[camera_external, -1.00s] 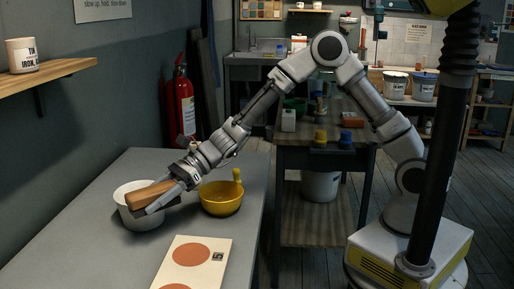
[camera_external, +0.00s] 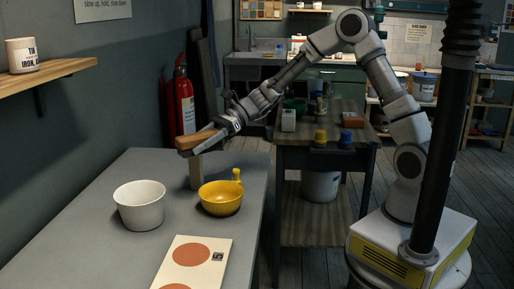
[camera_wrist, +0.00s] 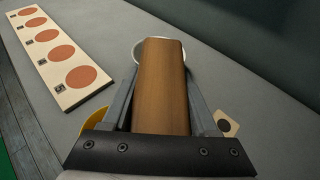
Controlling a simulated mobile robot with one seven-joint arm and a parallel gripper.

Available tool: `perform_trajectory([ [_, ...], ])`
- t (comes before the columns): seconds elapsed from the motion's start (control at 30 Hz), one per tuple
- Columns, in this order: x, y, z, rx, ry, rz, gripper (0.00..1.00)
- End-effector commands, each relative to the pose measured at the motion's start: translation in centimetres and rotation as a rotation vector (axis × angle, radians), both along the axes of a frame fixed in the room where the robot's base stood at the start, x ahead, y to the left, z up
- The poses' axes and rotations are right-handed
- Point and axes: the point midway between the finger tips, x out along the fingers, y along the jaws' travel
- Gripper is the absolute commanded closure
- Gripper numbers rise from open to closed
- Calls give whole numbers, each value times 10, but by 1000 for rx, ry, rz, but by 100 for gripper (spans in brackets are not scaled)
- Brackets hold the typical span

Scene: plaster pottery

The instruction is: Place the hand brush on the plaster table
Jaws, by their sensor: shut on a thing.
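My gripper (camera_external: 190,147) is shut on the hand brush, a long brown wooden block (camera_external: 200,139), held above the grey plaster table (camera_external: 85,232) near its far end. In the wrist view the brush (camera_wrist: 162,85) lies lengthwise between my two fingers (camera_wrist: 160,78) and points away from the wrist. Its bristles cannot be made out.
A white bowl (camera_external: 140,210), a yellow handled bowl (camera_external: 220,200) and a board with orange discs (camera_external: 198,255) stand on the table. Table's left side is clear.

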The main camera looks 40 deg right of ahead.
Motion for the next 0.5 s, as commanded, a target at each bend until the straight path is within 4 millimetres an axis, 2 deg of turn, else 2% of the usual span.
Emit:
perform_trajectory([
  [0.03, 8, -24, 8, 1, 0, -16, 100],
  [0.1, 13, -50, 6, 1, 2, -37, 100],
  [0.37, 25, -150, -32, 1, 4, -197, 100],
  [0.5, 23, -210, -53, 1, 4, -306, 100],
])
